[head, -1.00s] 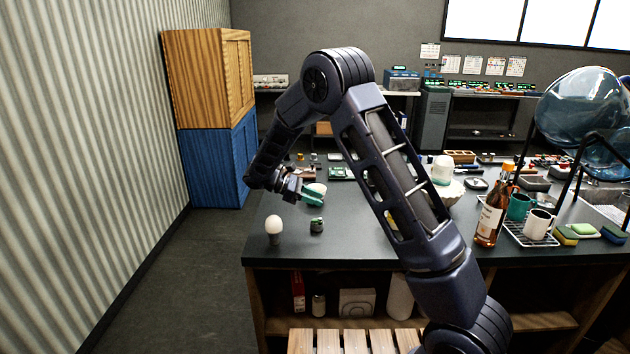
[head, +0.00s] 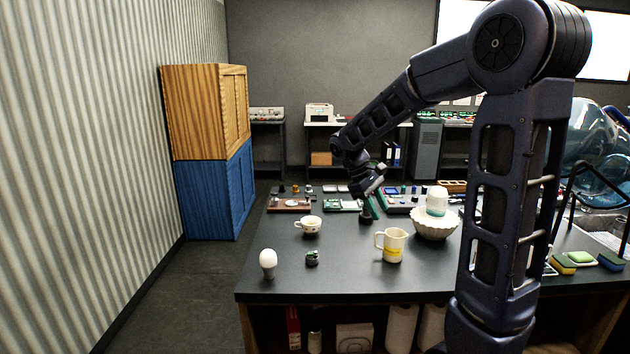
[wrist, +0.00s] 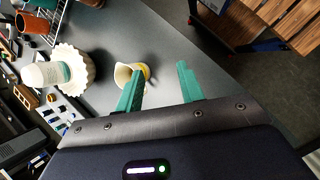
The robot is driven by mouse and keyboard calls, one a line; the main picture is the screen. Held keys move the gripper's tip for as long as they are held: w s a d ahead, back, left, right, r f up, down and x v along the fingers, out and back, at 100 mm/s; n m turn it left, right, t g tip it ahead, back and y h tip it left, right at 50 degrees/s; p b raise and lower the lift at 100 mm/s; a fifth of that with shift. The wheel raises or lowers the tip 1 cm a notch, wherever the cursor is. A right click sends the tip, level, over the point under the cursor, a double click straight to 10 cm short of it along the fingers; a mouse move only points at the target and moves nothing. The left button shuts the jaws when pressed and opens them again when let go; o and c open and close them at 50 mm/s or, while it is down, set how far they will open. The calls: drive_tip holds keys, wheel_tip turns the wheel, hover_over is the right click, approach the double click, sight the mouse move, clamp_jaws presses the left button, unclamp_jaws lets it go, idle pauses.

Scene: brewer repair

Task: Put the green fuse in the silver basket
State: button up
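My gripper (head: 372,206) is over the worktop's middle, pointing down. In the wrist view its teal fingers (wrist: 160,82) are apart with nothing held between them. A small dark green piece (head: 312,258) stands near the front left of the worktop, well away from my gripper; I cannot tell whether it is the green fuse. Small coloured cylinders (head: 404,190) stand at the back, too small to identify. No silver basket shows clearly; my arm hides part of the right side. A wire rack (wrist: 58,16) shows at the wrist view's top left.
A yellow-banded mug (head: 393,246), a white bowl (head: 434,228) with a teal-banded jar (head: 437,202) in it, a white cup (head: 308,225) and a bulb (head: 267,262) stand on the dark worktop (head: 340,280). Sponges (head: 563,264) lie at right. The front middle is mostly clear.

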drive_tip(key=s+d+r+m+t+y, duration=0.2)
drive_tip(key=s+d+m, duration=0.3)
drive_tip(key=s, duration=0.4)
drive_tip(key=s+d+r+m+t+y, duration=0.2)
drive_tip(key=s+d+m+t+y, duration=0.1)
drive_tip(key=s, duration=0.6)
drive_tip(key=shift+s+d+m+t, duration=0.35)
drive_tip(key=shift+d+m+t, duration=0.15)
drive_tip(key=shift+d+m, duration=0.4)
